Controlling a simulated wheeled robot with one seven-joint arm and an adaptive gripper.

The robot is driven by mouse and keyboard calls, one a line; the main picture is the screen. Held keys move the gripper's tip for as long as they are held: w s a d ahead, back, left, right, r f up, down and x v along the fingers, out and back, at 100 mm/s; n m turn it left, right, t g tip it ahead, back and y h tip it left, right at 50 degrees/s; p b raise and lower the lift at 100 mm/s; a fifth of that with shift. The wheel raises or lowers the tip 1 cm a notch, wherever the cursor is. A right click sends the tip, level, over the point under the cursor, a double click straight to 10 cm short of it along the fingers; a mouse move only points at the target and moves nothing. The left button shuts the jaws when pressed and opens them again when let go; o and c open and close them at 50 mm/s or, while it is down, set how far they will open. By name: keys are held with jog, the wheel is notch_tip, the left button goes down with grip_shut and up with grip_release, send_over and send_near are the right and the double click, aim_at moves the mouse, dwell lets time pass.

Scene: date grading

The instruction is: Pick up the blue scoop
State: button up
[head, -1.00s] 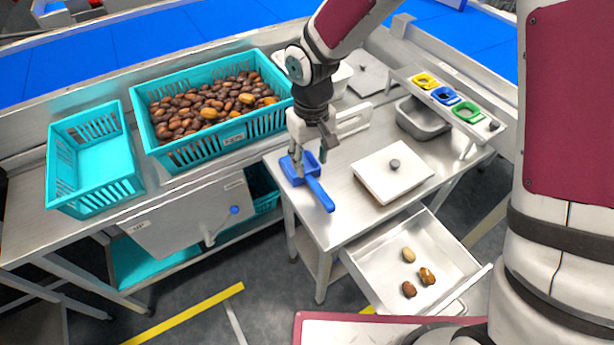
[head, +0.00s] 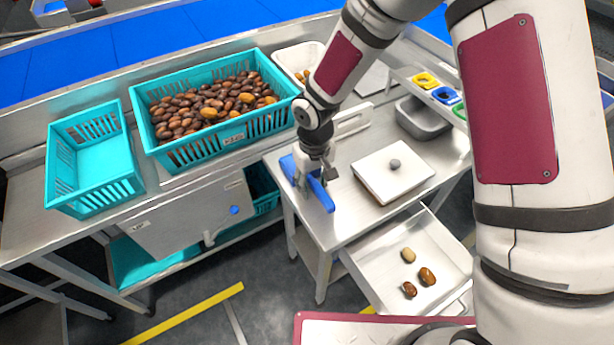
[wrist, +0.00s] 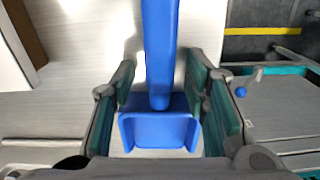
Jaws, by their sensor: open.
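The blue scoop (head: 325,195) lies on the steel side table, its handle pointing toward the table's front edge. My gripper (head: 310,183) is down at the scoop and hides part of its pan. In the wrist view the scoop (wrist: 158,60) shows its handle running up the picture and its pan at the bottom. My gripper (wrist: 165,95) is open there, with one finger on each side of the scoop where handle and pan meet. Gaps show between the fingers and the handle.
A lidded white box (head: 377,188) stands right of the scoop. An open drawer (head: 370,280) below holds 3 dates. A teal crate full of dates (head: 240,140) and an empty teal crate (head: 60,190) stand at left. A grey pan (head: 420,120) stands behind.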

jog(key=shift+c, duration=0.3)
grip_shut()
